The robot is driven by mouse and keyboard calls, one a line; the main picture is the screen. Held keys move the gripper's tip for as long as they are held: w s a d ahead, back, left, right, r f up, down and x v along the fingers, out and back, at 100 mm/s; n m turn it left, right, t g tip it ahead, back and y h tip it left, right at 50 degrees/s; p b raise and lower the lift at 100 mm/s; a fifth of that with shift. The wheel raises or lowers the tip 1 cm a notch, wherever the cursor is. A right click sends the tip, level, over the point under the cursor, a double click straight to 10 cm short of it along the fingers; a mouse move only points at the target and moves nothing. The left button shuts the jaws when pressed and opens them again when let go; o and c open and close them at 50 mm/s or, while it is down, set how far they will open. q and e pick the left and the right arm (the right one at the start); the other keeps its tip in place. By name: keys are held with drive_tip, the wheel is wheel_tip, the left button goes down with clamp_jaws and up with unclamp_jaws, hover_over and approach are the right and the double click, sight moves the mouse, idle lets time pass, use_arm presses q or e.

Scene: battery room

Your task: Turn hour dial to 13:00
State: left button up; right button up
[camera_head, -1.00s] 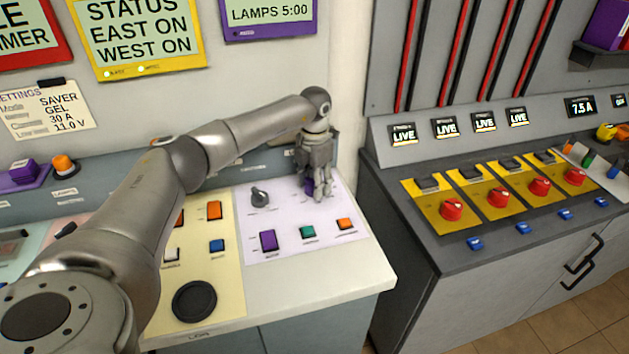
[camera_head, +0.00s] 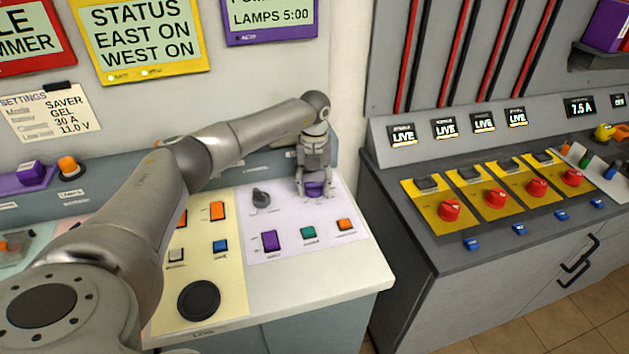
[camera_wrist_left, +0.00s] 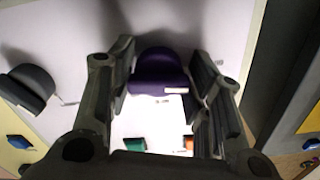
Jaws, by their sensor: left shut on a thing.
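The purple dial (camera_head: 317,190) sits on the pale lilac panel (camera_head: 340,212), near its back right. My left gripper (camera_head: 314,186) comes down over it from above and is shut on it, with one finger on each side. In the left wrist view the dial (camera_wrist_left: 160,72) shows between the two fingers (camera_wrist_left: 163,60), with a white mark at its right. The dial's scale is mostly hidden. The purple-framed display (camera_head: 272,15) reads "LAMPS 5:00"; a line above is cut off by the picture edge. My right gripper is not in view.
A dark grey knob (camera_head: 261,197) stands left of the dial. A grey bench with red knobs (camera_head: 450,210) stands to the right. The wall is close behind the gripper.

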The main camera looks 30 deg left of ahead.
use_arm(q)
drive_tip(key=shift+w+a+r+n, duration=0.1)
drive_tip(key=shift+w+r+n, duration=0.1)
drive_tip(key=shift+n, duration=0.4)
drive_tip(key=o, duration=0.8)
drive_tip(key=shift+o, duration=0.4)
drive_tip(key=shift+s+f, duration=0.1)
drive_tip(key=shift+s, duration=0.05)
wheel_tip(320, 180, up, 12)
